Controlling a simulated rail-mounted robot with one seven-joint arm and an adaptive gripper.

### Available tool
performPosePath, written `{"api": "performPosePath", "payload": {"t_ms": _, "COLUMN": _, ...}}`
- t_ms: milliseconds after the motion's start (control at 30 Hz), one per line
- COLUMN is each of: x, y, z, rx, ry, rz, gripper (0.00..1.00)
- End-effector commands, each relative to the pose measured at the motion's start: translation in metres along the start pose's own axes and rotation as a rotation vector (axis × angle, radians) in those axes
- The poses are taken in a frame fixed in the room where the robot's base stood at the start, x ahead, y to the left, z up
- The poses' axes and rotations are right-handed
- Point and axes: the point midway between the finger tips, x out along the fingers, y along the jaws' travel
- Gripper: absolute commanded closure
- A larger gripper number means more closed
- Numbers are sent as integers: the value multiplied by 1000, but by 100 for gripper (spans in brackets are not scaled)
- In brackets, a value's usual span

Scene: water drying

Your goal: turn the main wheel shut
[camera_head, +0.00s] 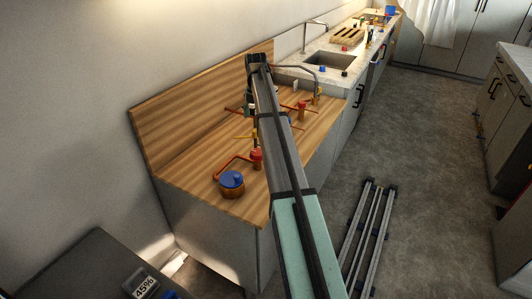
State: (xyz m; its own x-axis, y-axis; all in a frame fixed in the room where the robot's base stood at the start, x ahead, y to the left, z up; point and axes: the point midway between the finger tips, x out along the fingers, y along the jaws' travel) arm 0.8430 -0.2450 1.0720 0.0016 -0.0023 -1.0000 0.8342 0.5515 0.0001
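A row of pipes and valves stands on the wooden counter in the head view. A red wheel-like part (256,153) sits on an orange pipe (232,161) at the near end. A second red part (301,105) shows to the right of my arm. I cannot tell which one is the main wheel. My arm reaches over the counter and hides the middle of the pipework. My gripper (250,102) seems to be the dark part hanging to the left of the arm's far end. Its fingers are too small and covered to make out, and I see no clear contact.
A copper-coloured round container with a blue top (231,179) stands near the counter's front. The wooden counter (205,172) has a tall backboard (190,103). A sink (328,60) lies beyond. A grey rail (370,235) lies on the floor at right.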

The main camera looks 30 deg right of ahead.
Motion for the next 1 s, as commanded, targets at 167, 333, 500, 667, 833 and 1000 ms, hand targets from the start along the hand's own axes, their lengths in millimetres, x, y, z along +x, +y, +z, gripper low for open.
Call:
{"api": "performPosePath", "payload": {"t_ms": 167, "x": 19, "y": 0, "z": -2, "rx": 1, "ry": 3, "rz": -1, "gripper": 10}}
{"api": "performPosePath", "payload": {"t_ms": 333, "x": 50, "y": -1, "z": -2, "rx": 1, "ry": 5, "rz": -2, "gripper": 10}}
{"api": "performPosePath", "payload": {"t_ms": 500, "x": 83, "y": -1, "z": -2, "rx": 2, "ry": 4, "rz": -2, "gripper": 10}}
{"api": "performPosePath", "payload": {"t_ms": 667, "x": 115, "y": -1, "z": -2, "rx": 2, "ry": 5, "rz": -2, "gripper": 10}}
{"api": "performPosePath", "payload": {"t_ms": 833, "x": 143, "y": 0, "z": -2, "rx": 2, "ry": 4, "rz": -1, "gripper": 10}}
{"api": "performPosePath", "payload": {"t_ms": 1000, "x": 161, "y": 0, "z": -1, "rx": 3, "ry": 3, "rz": 0, "gripper": 10}}
